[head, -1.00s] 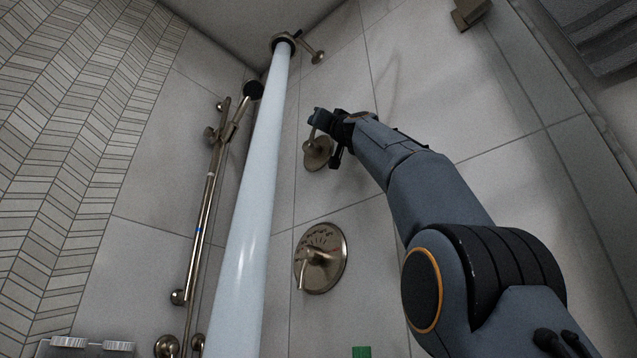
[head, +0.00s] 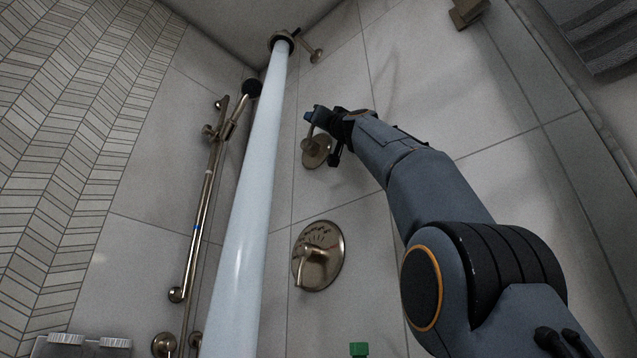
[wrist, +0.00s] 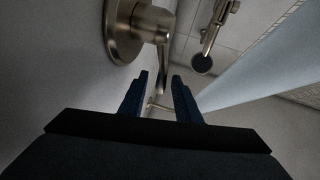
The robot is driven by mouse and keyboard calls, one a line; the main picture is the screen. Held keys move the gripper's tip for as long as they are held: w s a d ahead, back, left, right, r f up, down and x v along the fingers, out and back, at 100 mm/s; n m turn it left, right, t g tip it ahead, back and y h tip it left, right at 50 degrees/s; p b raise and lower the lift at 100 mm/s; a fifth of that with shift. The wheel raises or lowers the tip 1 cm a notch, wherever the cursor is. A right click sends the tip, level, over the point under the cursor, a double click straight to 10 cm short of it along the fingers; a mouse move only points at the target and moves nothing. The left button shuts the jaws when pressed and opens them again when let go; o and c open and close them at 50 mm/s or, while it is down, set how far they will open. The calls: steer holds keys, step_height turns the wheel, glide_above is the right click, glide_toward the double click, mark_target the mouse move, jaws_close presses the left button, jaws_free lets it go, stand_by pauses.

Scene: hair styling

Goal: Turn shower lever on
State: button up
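Two brass-coloured shower controls are on the tiled wall. The upper, smaller one (head: 316,153) has a round plate, partly hidden by my gripper (head: 316,117). The lower, larger one (head: 330,257) has a lever (head: 301,270) pointing down. My gripper is beside the upper control. In the wrist view, its two dark blue fingers (wrist: 160,94) are apart with a gap between them. A round plate (wrist: 120,45) and a lever (wrist: 163,65) show just beyond the fingertips; I cannot tell whether they touch the lever.
A smooth pale column (head: 255,190), perhaps water, runs down from the overhead shower head (head: 283,41), left of the controls. A hand shower (head: 251,90) hangs on a rail (head: 205,200) further left. A small green object (head: 358,349) shows at the bottom edge.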

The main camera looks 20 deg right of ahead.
steer(key=b+v, duration=0.7)
steer(key=shift+s+d, duration=0.1)
steer(key=shift+s, duration=0.05)
stand_by(0.7)
